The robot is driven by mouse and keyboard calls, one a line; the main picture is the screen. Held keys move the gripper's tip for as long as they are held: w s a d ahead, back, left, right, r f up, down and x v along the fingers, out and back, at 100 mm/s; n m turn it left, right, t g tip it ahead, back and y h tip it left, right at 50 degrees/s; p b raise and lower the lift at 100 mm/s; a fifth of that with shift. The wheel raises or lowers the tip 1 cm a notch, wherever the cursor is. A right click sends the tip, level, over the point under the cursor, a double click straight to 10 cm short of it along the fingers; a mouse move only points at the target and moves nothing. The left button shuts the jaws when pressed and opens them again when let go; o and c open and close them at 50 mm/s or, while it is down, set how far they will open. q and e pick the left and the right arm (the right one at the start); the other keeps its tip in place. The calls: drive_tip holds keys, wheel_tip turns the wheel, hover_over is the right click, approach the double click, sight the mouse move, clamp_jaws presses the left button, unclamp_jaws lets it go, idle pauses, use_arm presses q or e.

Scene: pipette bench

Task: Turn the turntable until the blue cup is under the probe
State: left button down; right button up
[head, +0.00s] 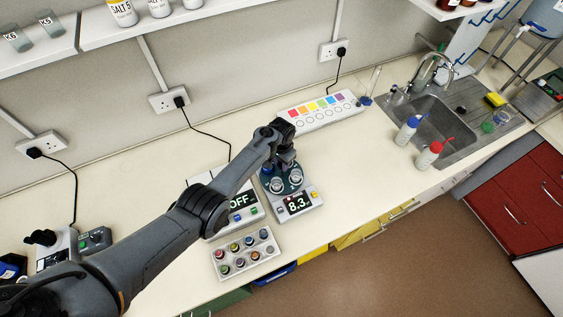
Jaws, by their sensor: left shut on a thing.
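The dark teal turntable (286,187) sits on the bench at the middle of the head view. Two clear cups (296,177) show on its front side; I cannot make out the blue cup. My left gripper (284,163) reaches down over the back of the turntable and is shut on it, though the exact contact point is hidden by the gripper. The meter (297,204) in front of the turntable reads about 8.3. The probe cannot be told apart behind my arm. My right gripper is not in view.
A device reading OFF (243,202) stands left of the meter. A rack of several coloured vials (246,253) is in front of it. A white strip with coloured squares (321,111) lies behind right. Bottles (408,130) stand by the sink (455,118). Bench right of the turntable is clear.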

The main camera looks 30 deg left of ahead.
use_arm(q)
drive_tip(key=shift+m, duration=3.6)
drive_tip(key=shift+m+b, duration=0.3)
drive_tip(key=shift+m, duration=0.6)
drive_tip(key=c, duration=0.8)
unclamp_jaws()
